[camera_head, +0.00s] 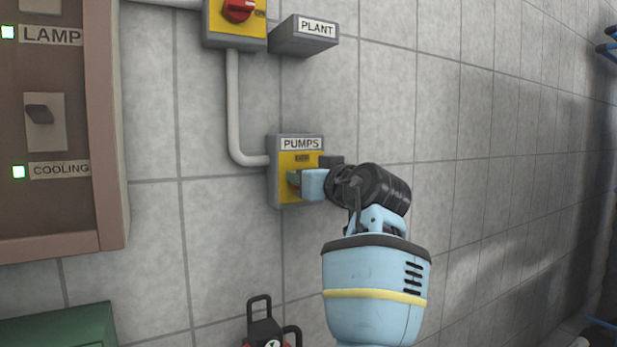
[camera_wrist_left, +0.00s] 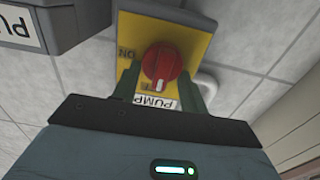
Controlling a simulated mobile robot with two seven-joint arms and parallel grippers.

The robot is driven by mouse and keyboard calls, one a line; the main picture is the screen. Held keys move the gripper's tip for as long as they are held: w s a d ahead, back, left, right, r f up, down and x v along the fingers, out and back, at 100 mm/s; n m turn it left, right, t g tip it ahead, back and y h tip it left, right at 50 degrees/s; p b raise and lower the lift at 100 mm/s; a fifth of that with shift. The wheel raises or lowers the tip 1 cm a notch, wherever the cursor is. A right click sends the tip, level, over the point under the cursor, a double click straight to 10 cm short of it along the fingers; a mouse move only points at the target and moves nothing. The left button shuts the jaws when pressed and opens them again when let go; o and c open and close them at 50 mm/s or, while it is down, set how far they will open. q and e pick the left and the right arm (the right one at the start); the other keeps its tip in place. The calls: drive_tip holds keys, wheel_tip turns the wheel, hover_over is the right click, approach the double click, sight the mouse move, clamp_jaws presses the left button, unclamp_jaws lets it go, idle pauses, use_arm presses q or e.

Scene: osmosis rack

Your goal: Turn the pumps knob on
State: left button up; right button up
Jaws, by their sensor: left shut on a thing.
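In the head view the hand hides the knob. My right gripper is not in view.
Above is another yellow switch box (camera_head: 235,32) with a red knob, beside a grey box labelled PLANT (camera_head: 306,38). A grey conduit (camera_head: 234,110) joins the two switch boxes. A brown panel (camera_head: 60,215) with LAMP and COOLING labels stands at the left.

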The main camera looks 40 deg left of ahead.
use_arm(q)
drive_tip(key=shift+w+d+f+m+p, duration=0.1)
drive_tip(key=shift+w+f+m+p, duration=0.1)
drive_tip(key=shift+m+p, duration=3)
drive_tip(key=shift+w+d+f+m+p, duration=0.1)
drive_tip(key=shift+w+m+p, duration=0.05)
drive_tip(key=shift+m+p, duration=3.05)
drive_tip(key=shift+w+f+m+p, duration=0.1)
drive_tip(key=shift+w+m+p, duration=0.1)
drive_tip(key=shift+m+p, duration=3)
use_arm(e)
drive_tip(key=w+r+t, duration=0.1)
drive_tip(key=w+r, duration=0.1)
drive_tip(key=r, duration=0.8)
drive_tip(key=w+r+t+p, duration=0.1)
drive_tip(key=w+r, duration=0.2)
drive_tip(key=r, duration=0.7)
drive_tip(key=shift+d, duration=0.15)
use_arm(q)
drive_tip(key=shift+n, duration=0.5)
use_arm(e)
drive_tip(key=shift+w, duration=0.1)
use_arm(q)
drive_tip(key=o, duration=1)
drive_tip(key=shift+f, duration=0.15)
drive_tip(key=shift+d, duration=0.1)
